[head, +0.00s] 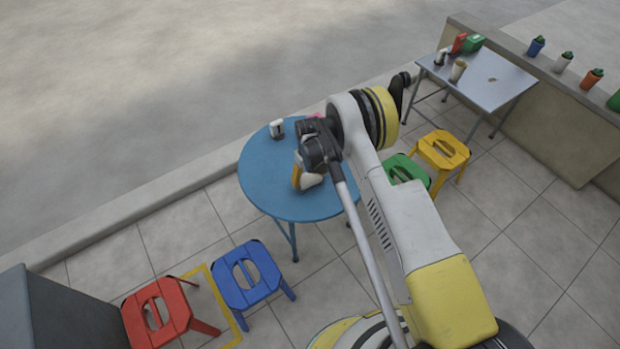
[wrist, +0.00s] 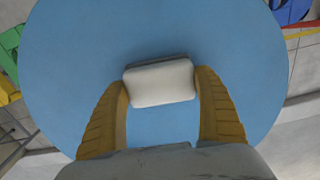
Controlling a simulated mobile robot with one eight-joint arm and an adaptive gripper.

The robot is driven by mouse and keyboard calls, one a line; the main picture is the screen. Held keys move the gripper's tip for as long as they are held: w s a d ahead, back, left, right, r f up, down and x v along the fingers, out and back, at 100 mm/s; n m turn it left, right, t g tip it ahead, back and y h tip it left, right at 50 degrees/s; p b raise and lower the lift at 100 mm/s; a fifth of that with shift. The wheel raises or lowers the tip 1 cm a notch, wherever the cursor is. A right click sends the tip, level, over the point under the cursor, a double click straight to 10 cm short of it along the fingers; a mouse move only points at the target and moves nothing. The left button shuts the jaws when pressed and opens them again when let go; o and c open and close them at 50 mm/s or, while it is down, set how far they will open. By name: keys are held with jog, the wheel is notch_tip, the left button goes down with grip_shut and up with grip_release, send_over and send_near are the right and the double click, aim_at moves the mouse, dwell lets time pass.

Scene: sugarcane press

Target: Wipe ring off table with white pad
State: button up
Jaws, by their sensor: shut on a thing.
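The round blue table (head: 262,172) stands left of my arm in the head view, and its top fills most of the wrist view (wrist: 75,60). The white pad (wrist: 160,82) is between the two yellow fingers of my gripper (wrist: 161,95), which is shut on it. The pad also shows below my gripper (head: 305,182) in the head view, over the table. I cannot tell whether the pad touches the tabletop. No ring is clearly visible on the parts of the table that show; my arm and the pad hide some of it.
A small white container (head: 277,129) stands near the table's far edge. Something pink shows partly behind my wrist. Red (head: 160,312), blue (head: 246,275), green (head: 406,172) and yellow (head: 441,149) stools stand around. A metal table (head: 490,80) with items is at the upper right.

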notch_tip(320, 180, up, 3)
jog(key=shift+w+d, duration=0.15)
jog(key=shift+r+p, duration=1.15)
jog(key=shift+r, duration=1.35)
